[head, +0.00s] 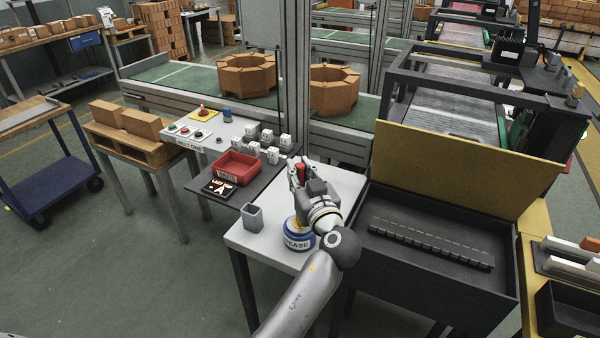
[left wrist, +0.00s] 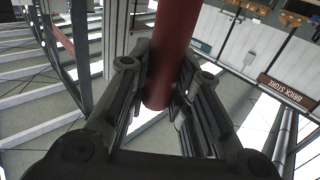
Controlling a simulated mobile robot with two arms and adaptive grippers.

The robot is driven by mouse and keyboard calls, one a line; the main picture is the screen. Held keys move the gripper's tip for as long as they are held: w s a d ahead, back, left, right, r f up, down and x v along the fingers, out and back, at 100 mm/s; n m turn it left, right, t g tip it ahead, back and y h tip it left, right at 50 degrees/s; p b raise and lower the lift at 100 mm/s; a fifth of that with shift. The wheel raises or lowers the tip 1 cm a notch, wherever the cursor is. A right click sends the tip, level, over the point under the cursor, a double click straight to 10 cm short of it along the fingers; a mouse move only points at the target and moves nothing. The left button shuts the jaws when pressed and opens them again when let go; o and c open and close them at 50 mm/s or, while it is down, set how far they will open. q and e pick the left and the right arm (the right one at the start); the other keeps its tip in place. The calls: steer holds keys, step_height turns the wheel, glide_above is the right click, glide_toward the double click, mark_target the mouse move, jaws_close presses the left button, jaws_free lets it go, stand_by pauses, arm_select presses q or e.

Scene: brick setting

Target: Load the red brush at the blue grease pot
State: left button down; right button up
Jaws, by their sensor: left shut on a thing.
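My left gripper (head: 299,178) is above the small white table in the head view. It is shut on the red brush (head: 301,171); only a short red part shows between the fingers. In the left wrist view the brush's red round handle (left wrist: 172,50) stands between the two fingers (left wrist: 163,105). The brush's bristles are hidden. The blue grease pot (head: 299,238), with a label reading GREASE and some yellow at its top, stands on the white table (head: 262,238) below my left wrist, which covers part of it. My right gripper is not in view.
A grey square cup (head: 252,217) stands left of the pot. A dark open box (head: 400,270) with a raised yellow lid (head: 450,170) stands right of the table.

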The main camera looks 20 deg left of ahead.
arm_select(q)
steer(key=shift+f+b, duration=0.25)
steer(key=shift+b, duration=0.25)
stand_by(1.7)
steer(key=shift+r+p, duration=1.6)
steer(key=shift+r, duration=2.15)
